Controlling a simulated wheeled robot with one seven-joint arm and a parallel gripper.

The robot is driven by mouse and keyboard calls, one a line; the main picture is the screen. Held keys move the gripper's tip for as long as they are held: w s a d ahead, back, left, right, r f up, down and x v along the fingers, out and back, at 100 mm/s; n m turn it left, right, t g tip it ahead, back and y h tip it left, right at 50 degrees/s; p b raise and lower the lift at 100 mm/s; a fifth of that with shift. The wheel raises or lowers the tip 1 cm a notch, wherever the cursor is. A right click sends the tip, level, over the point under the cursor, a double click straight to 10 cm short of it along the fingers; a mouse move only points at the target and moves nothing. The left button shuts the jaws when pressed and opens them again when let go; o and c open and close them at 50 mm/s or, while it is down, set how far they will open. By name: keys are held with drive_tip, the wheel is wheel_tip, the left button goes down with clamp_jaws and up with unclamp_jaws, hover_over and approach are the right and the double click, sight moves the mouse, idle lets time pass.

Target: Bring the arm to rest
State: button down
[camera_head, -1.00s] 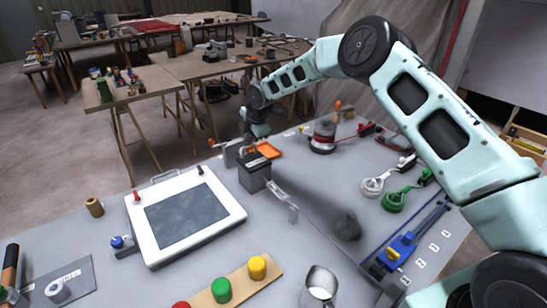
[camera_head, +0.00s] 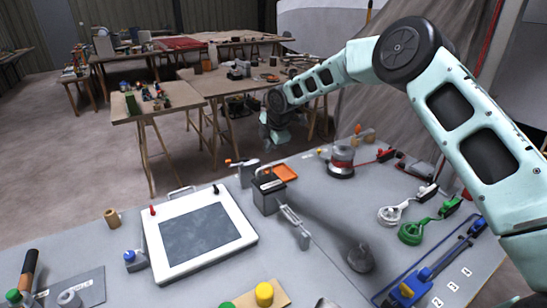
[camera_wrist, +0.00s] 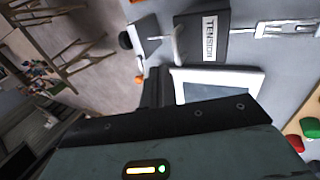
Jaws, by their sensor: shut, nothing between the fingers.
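My arm reaches from the right edge across the bench in the head view. My gripper (camera_head: 277,143) hangs at its far end, above and beyond the bench's back edge in the picture, apart from the things on it. Its fingers are small and dark there. In the wrist view my gripper's dark fingers (camera_wrist: 157,86) show close together, shut, with nothing seen between them. A dark grey box (camera_head: 267,194) stands below the gripper in the head view; its label, partly readable as "TENSION", shows in the wrist view (camera_wrist: 208,38).
Wooden tables (camera_head: 157,112) stand behind, with floor between.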

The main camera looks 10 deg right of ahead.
wheel_tip(320, 180, up, 7)
drive_tip(key=s+b, duration=0.1)
drive_tip(key=b, duration=0.1)
drive_tip(key=s+a+r+m+g, duration=0.1)
drive_tip(key=s+a+r, duration=0.1)
drive_tip(key=s+a, duration=0.35)
drive_tip(key=s+a+r+m+g, duration=0.1)
drive_tip(key=s+a+m, duration=0.15)
drive_tip(key=s, duration=0.65)
drive_tip(key=s+d+m+g, duration=0.1)
drive_tip(key=s+d+m, duration=0.1)
drive_tip(key=s, duration=1)
drive_tip(key=s+d+f+m+g+h, duration=0.1)
drive_tip(key=s+m, duration=0.4)
drive_tip(key=s, duration=0.8)
drive_tip(key=s+d+f+m, duration=0.1)
drive_tip(key=s+d+m, duration=0.1)
drive_tip(key=s, duration=1)
drive_tip(key=shift+s+d+f+m+g, duration=0.25)
drive_tip(key=shift+s+d+m+g, duration=0.15)
drive_tip(key=shift+m, duration=0.25)
